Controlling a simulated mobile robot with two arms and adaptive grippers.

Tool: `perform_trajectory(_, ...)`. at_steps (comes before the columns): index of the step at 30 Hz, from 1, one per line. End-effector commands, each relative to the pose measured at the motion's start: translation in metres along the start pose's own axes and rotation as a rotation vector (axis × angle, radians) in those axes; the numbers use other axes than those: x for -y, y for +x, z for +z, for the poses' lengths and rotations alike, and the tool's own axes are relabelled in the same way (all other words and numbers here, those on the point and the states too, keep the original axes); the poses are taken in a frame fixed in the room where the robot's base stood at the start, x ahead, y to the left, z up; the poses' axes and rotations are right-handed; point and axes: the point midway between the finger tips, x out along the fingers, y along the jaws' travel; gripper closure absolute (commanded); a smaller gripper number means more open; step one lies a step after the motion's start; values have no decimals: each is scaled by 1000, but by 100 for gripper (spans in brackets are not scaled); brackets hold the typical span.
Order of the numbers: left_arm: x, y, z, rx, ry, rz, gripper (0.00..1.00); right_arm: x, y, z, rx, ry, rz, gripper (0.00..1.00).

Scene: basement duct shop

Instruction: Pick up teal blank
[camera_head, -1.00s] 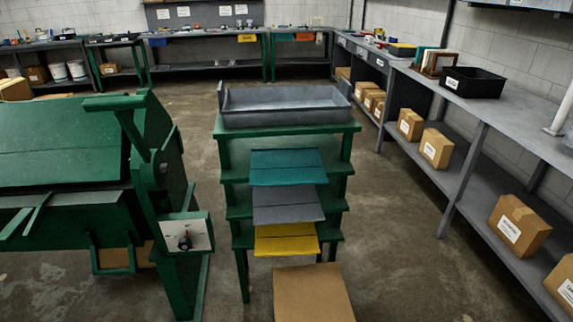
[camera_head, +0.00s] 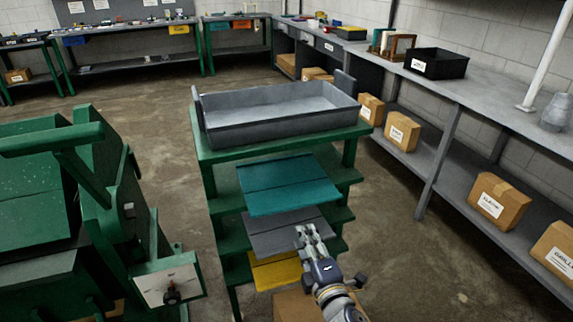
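The teal blank (camera_head: 287,184) is a flat sheet with a crease line. It lies on the upper shelf of the green rack (camera_head: 222,184), its front edge jutting out. A grey blank (camera_head: 275,236) lies on the shelf below and a yellow blank (camera_head: 272,272) lower still. My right gripper (camera_head: 307,231) is in front of the rack, over the right part of the grey blank in the picture and below the teal blank's front edge. Its two fingers look apart with nothing between them. It appears clear of the teal blank. My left gripper is not in view.
A grey open tray (camera_head: 270,126) sits on top of the rack. A green machine (camera_head: 100,215) stands close on the left. A long grey bench (camera_head: 480,98) with a black bin (camera_head: 436,64) and boxes below runs along the right. Bare floor lies between rack and bench.

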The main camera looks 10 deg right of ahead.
Motion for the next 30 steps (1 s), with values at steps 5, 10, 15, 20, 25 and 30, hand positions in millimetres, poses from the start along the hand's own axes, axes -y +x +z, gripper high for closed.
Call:
perform_trajectory(5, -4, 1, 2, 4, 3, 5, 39, -32, 2, -4, -4, -51, 64, 68)
perform_trajectory(10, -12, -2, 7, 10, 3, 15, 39, -36, 24, -4, -3, -53, 68, 68)
perform_trajectory(15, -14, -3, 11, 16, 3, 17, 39, -36, 46, -4, -3, -50, 65, 68)
perform_trajectory(20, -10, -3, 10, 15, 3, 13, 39, -35, 56, -5, -4, -48, 64, 68)
perform_trajectory(25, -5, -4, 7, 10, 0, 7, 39, -35, 72, -6, -4, -49, 65, 68)
perform_trajectory(30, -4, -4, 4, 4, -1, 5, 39, -34, 94, -7, -3, -49, 65, 68)
